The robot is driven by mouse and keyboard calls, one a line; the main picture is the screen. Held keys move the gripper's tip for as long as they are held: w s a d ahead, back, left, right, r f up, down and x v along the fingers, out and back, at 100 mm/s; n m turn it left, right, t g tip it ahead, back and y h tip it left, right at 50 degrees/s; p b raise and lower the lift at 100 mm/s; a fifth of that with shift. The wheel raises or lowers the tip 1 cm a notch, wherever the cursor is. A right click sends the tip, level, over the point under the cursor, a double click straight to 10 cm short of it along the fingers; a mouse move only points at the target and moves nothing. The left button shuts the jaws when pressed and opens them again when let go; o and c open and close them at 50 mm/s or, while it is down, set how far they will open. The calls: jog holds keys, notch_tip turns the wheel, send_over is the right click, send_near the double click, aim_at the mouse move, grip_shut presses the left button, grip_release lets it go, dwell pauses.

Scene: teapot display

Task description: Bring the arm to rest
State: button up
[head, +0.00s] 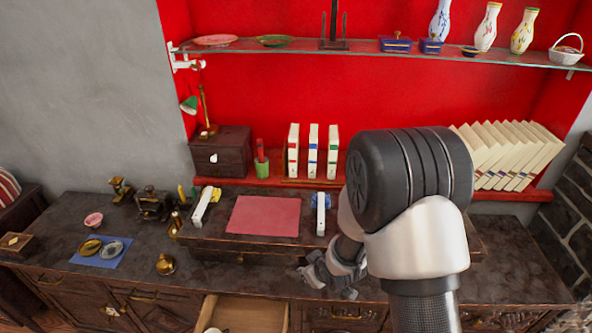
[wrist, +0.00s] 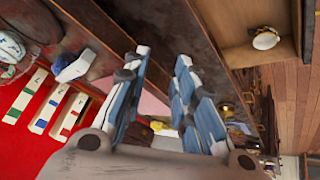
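My gripper (head: 335,272) shows in the head view low in front of the dark raised chest on the counter, partly hidden by my arm's large black and white joint. In the wrist view my gripper (wrist: 162,58) has its two blue-grey fingers apart, with nothing held between them. My arm reaches up from the bottom of the head view and bends down toward the counter.
An open drawer (head: 250,314) juts out below; a white object (wrist: 265,39) lies in it. Books (head: 505,152) lean at right. A glass shelf (head: 350,47) carries vases above.

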jog(key=s+d+r+m+h+b, duration=0.15)
jog(key=s+d+r, duration=0.25)
jog(key=r, duration=0.4)
jog(key=s+d+r+m+h+b, duration=0.1)
jog(key=s+d+r+m, duration=0.2)
jog(key=r, duration=0.5)
jog(key=s+d+r+m+g+b, duration=0.1)
jog(key=s+r, duration=0.2)
jog(key=s, duration=0.7)
jog(key=s+d+r+m+b, duration=0.1)
jog(key=s+r+m+b, duration=0.1)
jog(key=s, duration=0.9)
jog(key=shift+d+r+g, duration=0.35)
jog(key=shift+r+g, duration=0.05)
jog(key=shift+r, duration=0.3)
